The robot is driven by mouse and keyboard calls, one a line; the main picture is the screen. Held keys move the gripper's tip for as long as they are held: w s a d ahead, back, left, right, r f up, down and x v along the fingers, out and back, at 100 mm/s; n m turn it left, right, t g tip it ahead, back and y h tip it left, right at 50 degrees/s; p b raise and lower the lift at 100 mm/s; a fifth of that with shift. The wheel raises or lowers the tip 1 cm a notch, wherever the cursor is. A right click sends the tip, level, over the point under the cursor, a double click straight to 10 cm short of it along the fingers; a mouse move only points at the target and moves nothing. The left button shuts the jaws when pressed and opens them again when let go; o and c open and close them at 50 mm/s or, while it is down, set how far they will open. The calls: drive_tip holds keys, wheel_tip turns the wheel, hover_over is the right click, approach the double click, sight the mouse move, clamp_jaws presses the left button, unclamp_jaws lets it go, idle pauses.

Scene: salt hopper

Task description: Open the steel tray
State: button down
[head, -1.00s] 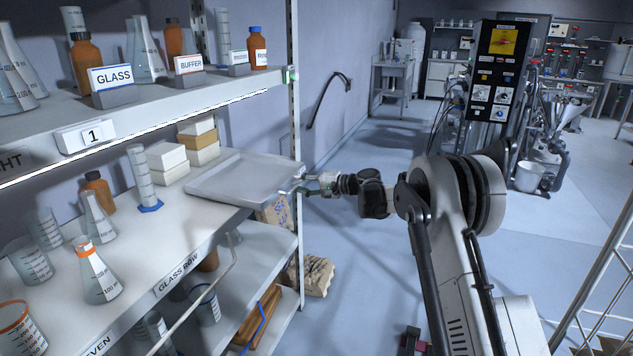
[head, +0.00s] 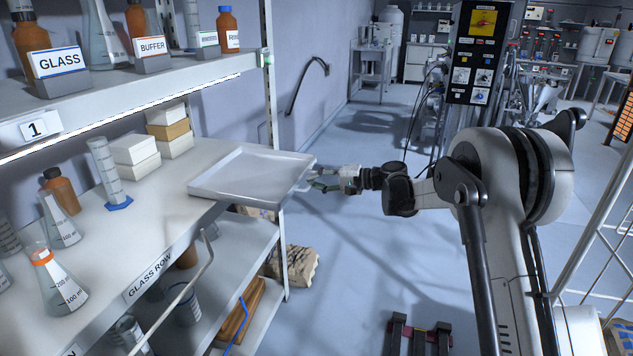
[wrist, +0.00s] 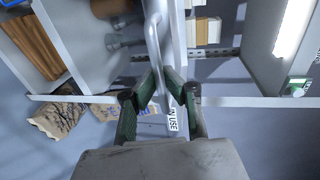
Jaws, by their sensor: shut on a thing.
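The steel tray (head: 232,190) is a shallow, rimmed, empty-looking tray at the right end of the shelf in the head view. Its right side juts past the shelf post, over the floor. My gripper (head: 320,180) is at that right edge. In the wrist view, a pale curved handle (wrist: 152,35) runs to between the green fingers of my gripper (wrist: 160,76), which are shut on it. An "IN USE" label (wrist: 173,118) shows beside the fingers. The exact contact is partly hidden by the fingers.
White boxes (head: 134,150) and a graduated cylinder (head: 106,170) stand left of the tray. The shelf post (head: 271,110) rises behind it. A crumpled sack (head: 298,268) lies on the floor below.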

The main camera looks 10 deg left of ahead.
drive_tip(key=c, duration=1.8)
unclamp_jaws()
drive_tip(key=v, duration=1.2)
drive_tip(key=s+d+r+t+h+p, duration=0.1)
drive_tip(key=s+d+r+h, duration=0.15)
drive_tip(key=s, duration=0.45)
drive_tip(key=s+d+r+h, duration=0.2)
drive_tip(key=s+r+h, duration=0.15)
drive_tip(key=s, duration=0.35)
drive_tip(key=s+d+r+t+h+p, duration=0.1)
drive_tip(key=s+d+r+h, duration=0.2)
drive_tip(key=s, duration=0.4)
drive_tip(key=s+d+f+h, duration=0.1)
drive_tip(key=s+d, duration=0.3)
drive_tip(key=s, duration=0.4)
drive_tip(key=s+d+f+n+t+h+p, duration=0.1)
drive_tip(key=s+d+h, duration=0.2)
drive_tip(key=s, duration=0.6)
drive_tip(key=s+d+f+n+t+h, duration=0.1)
drive_tip(key=s+d+h, duration=0.1)
drive_tip(key=s+d, duration=0.4)
drive_tip(key=shift+s+d+f, duration=0.1)
drive_tip(key=shift+s+f, duration=0.05)
drive_tip(key=shift+s, duration=0.45)
drive_tip(key=shift+s+d+f, duration=0.1)
drive_tip(key=shift+s, duration=0.5)
